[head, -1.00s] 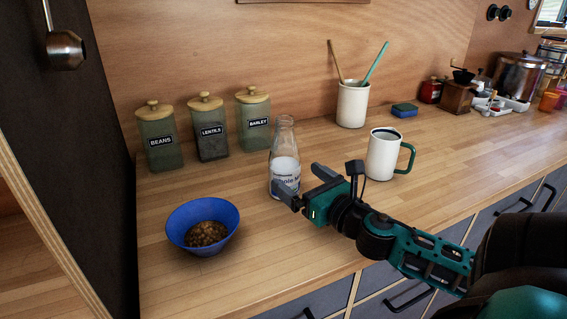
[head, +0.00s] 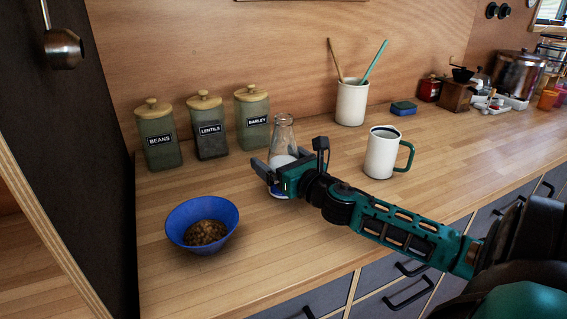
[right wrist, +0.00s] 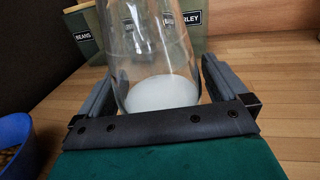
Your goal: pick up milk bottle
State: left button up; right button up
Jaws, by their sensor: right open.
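The milk bottle (head: 284,132) is clear glass with white milk low inside and stands upright on the wooden counter. In the head view its lower part is mostly hidden by my right gripper (head: 264,170). In the right wrist view the bottle (right wrist: 155,60) stands between the two fingers of the right gripper (right wrist: 155,90), one on each side. The gripper is open around the bottle, with a gap visible at the right finger; contact on the left is hard to tell. My left gripper is not in view.
A blue bowl (head: 178,225) with brown food is at the front left. Jars labelled beans (head: 158,140), lentils (head: 208,132) and barley (head: 252,122) stand behind. A white mug (head: 381,155) with a green handle is to the right, and a utensil crock (head: 351,103) stands behind it.

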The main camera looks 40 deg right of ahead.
jog(key=shift+c, duration=0.3)
jog(key=c, duration=1.5)
jog(key=shift+r, duration=0.15)
